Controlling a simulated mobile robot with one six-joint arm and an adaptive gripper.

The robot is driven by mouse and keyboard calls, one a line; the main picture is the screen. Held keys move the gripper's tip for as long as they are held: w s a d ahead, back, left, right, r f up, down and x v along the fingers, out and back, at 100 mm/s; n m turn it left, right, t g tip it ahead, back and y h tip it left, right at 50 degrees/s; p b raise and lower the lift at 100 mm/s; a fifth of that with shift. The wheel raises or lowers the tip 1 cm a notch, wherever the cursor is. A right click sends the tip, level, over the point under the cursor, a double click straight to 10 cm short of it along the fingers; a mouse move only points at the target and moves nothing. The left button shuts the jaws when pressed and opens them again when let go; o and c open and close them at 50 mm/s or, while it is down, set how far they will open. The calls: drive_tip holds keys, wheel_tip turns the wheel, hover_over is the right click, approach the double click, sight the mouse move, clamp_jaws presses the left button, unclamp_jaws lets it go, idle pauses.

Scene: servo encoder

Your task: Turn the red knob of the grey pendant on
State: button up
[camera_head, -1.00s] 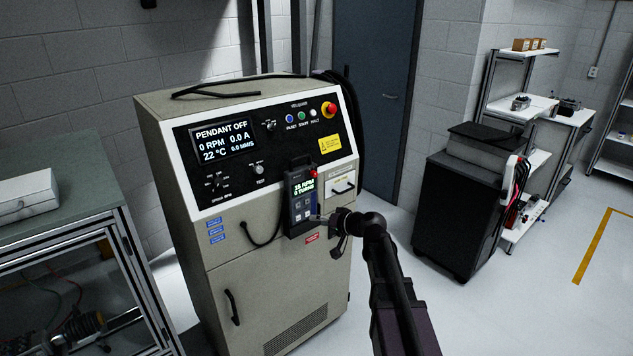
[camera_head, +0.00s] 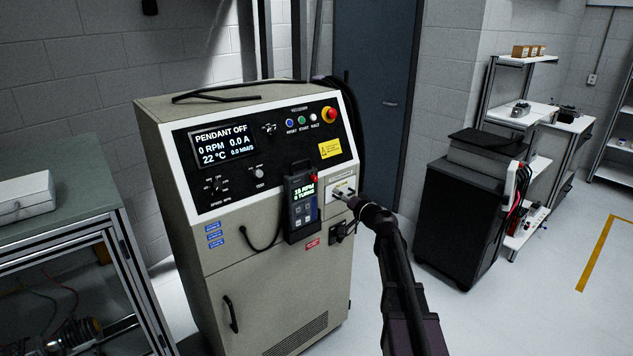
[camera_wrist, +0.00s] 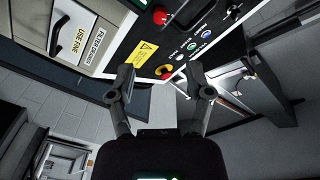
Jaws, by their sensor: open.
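The grey pendant (camera_head: 301,212) hangs upright on the front of the cabinet, with a small lit display and a column of buttons. Its red knob (camera_head: 315,179) sits at its upper right corner. In the wrist view a red knob (camera_wrist: 160,17), which looks like the pendant's, shows at the top edge, beyond the fingertips. My gripper (camera_head: 343,191) is right of the pendant, in front of the small drawer panel, and looks apart from the knob. In the wrist view my gripper (camera_wrist: 161,77) has its two fingers wide apart with nothing between them.
The cabinet (camera_head: 265,290) has a panel display (camera_head: 223,143) reading "PENDANT OFF". A red stop button (camera_head: 330,115) with a yellow ring is at the panel's upper right. A cable loops left of the pendant. A black cart (camera_head: 455,220) stands right of my arm.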

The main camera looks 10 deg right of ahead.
sight(316, 180)
drive_tip(key=x, duration=1.3)
drive_tip(key=shift+w+a, duration=0.15)
drive_tip(key=shift+w, duration=0.2)
clamp_jaws()
